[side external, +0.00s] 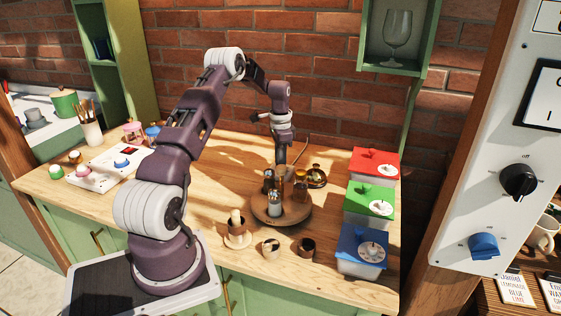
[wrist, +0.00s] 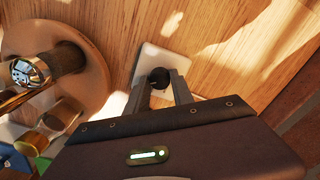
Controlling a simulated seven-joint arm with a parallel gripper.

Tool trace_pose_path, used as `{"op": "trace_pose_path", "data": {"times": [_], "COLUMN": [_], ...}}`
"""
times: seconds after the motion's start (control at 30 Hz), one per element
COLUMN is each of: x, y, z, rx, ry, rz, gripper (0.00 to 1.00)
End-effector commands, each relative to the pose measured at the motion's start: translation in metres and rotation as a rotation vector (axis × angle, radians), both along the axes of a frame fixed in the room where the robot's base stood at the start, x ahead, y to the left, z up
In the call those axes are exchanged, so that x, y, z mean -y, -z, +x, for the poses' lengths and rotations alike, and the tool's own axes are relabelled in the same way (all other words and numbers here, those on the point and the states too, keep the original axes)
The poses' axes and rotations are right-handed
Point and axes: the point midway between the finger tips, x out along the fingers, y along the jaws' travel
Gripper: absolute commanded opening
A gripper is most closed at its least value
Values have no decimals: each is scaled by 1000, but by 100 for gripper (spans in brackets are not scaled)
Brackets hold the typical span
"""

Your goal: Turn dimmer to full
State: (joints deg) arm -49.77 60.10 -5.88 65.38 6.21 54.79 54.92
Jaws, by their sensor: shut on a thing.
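A dark round knob (wrist: 160,77) on a small white plate (wrist: 149,56) lies on the wooden table in the wrist view; it looks like the dimmer. My gripper (wrist: 158,84) is shut on this knob, one finger on each side. Any marks on the plate are too small to read, so I cannot tell the knob's setting. In the side view my gripper (side external: 281,164) points down behind the round wooden tray (side external: 263,217). The knob and plate are hidden there by the things on the tray.
The tray holds several bottles and shakers close to my gripper. A brass bell-like thing (side external: 317,176) stands to its right. Red (side external: 366,160), green (side external: 359,199) and blue (side external: 352,241) lidded boxes line the right edge. A white panel (side external: 490,140) with knobs stands farther right.

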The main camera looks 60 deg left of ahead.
Motion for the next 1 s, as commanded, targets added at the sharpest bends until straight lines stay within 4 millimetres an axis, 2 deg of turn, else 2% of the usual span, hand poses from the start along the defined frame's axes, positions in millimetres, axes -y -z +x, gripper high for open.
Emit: {"op": "trace_pose_path", "data": {"times": [0.6,0.63,0.73,1.0], "x": [0,0,0,0], "y": [0,0,0,0], "z": [-1,-1,-1,0], "rx": [-3,-3,-2,-1], "ry": [35,35,35,35], "rz": [-1,-1,-1,0], "gripper": [0,32,50,50]}}
